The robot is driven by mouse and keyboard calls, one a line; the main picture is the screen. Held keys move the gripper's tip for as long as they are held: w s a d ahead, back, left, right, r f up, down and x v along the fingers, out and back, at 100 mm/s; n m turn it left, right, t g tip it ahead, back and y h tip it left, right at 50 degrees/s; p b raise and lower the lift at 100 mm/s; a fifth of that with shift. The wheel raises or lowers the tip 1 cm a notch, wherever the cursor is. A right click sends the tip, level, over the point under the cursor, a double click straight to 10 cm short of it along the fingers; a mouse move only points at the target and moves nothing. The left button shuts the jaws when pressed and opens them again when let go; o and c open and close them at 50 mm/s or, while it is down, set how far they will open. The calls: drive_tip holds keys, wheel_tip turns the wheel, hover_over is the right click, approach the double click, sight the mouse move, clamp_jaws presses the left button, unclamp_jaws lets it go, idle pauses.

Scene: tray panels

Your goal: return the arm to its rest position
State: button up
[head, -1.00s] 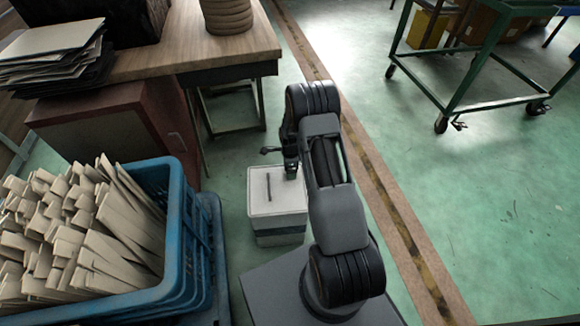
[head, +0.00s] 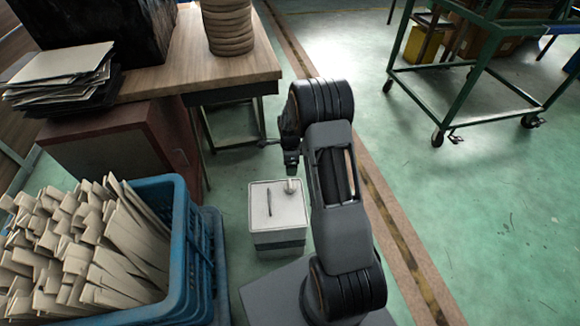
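My arm rises from its grey base at the bottom middle of the head view and bends over at the top. My gripper (head: 291,170) hangs small and dark at its end, above the right back part of a white box (head: 277,238). Its fingers are too small and dark to tell open from shut. A small pale object (head: 291,186) stands on the box's top just below the gripper, seemingly apart from it. A thin dark strip or slot (head: 269,203) shows on the box's top.
A blue crate (head: 180,235) full of pale slats stands left. A wooden table (head: 185,60) with a stack of rings (head: 228,28) is behind, beside piled sheets (head: 62,70). A green wheeled cart (head: 470,90) stands back right. The floor at right is clear.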

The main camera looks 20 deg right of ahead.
drive_tip(key=shift+r, duration=0.35)
idle(0.4)
